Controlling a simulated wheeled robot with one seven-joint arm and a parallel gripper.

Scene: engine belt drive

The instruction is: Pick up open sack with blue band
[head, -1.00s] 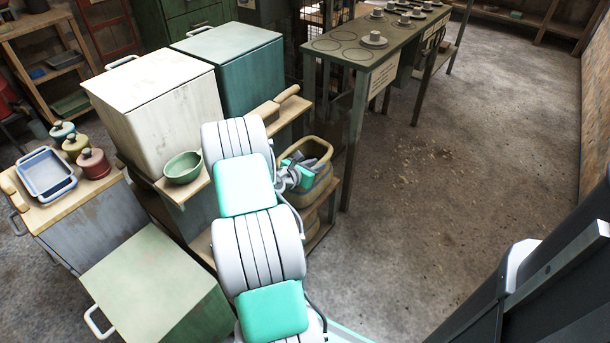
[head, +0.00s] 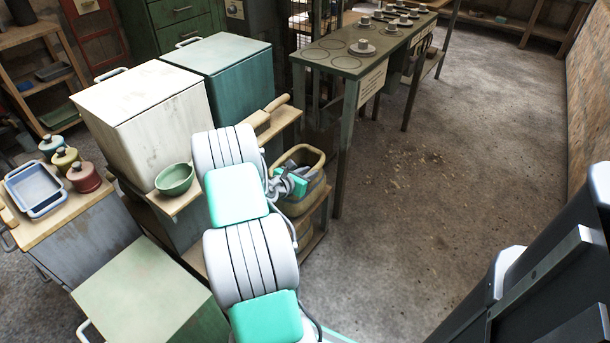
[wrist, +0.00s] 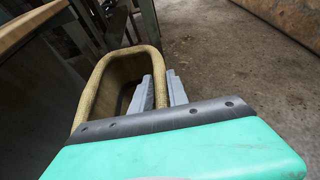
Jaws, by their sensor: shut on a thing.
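The open sack (head: 314,192), tan with a thick rolled rim, stands upright at the end of the wooden shelf unit in the head view. Its mouth faces up. My gripper (head: 287,186) is at its near left side, partly hidden by my arm. In the wrist view the sack (wrist: 91,93) is just ahead, with its dark inside showing. My gripper's two grey fingers (wrist: 161,91) are shut on the right part of its rim, one inside the mouth and one outside.
A green bowl (head: 174,180) and a rolling pin (head: 275,104) lie on the wooden top (head: 282,121) nearby.

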